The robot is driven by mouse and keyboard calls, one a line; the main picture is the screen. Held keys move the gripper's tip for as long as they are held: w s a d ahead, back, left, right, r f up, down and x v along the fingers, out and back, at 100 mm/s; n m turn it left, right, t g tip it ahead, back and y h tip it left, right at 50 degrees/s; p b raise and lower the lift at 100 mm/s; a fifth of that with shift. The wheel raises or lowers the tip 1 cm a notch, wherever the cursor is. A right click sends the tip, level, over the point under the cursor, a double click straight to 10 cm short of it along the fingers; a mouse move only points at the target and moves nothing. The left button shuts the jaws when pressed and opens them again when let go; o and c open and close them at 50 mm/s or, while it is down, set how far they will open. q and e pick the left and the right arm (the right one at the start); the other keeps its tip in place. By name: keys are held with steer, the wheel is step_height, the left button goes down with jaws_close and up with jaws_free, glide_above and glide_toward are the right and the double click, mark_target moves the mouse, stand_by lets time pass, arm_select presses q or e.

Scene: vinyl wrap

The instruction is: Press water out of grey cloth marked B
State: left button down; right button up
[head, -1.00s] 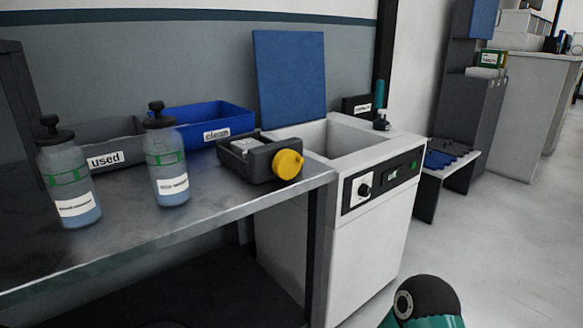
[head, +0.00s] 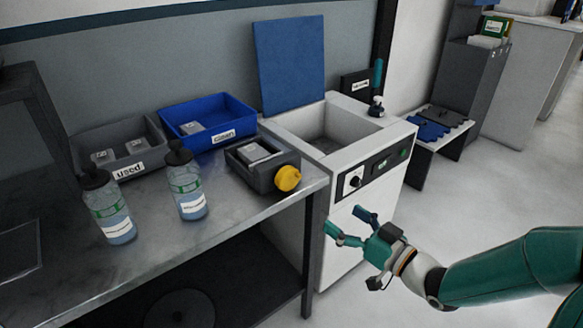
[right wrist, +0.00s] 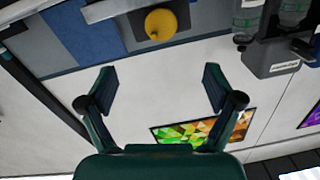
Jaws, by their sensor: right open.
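My right gripper (head: 346,221) is open and empty in front of the white sink cabinet, off the bench's right end. In the right wrist view, its two fingers (right wrist: 158,76) are spread wide with nothing between them. A blue cloth-like piece (head: 428,130) and a dark grey one (head: 447,116) lie on a low stand at the right; I cannot read a B on either. A dark box with a yellow knob (head: 287,178) sits at the bench's right end and holds a pale grey block (head: 257,152). My left gripper is not in view.
The white cabinet (head: 338,212) has an open basin and a blue board (head: 291,64) behind it. The bench holds a grey "used" tray (head: 126,172), a blue "clean" tray (head: 226,139) and two spray bottles (head: 107,208).

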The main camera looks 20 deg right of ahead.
mark_target(291, 182)
steer(key=x, duration=1.6)
steer(key=shift+w+a+p, duration=0.2)
steer(key=shift+w+p, duration=0.1)
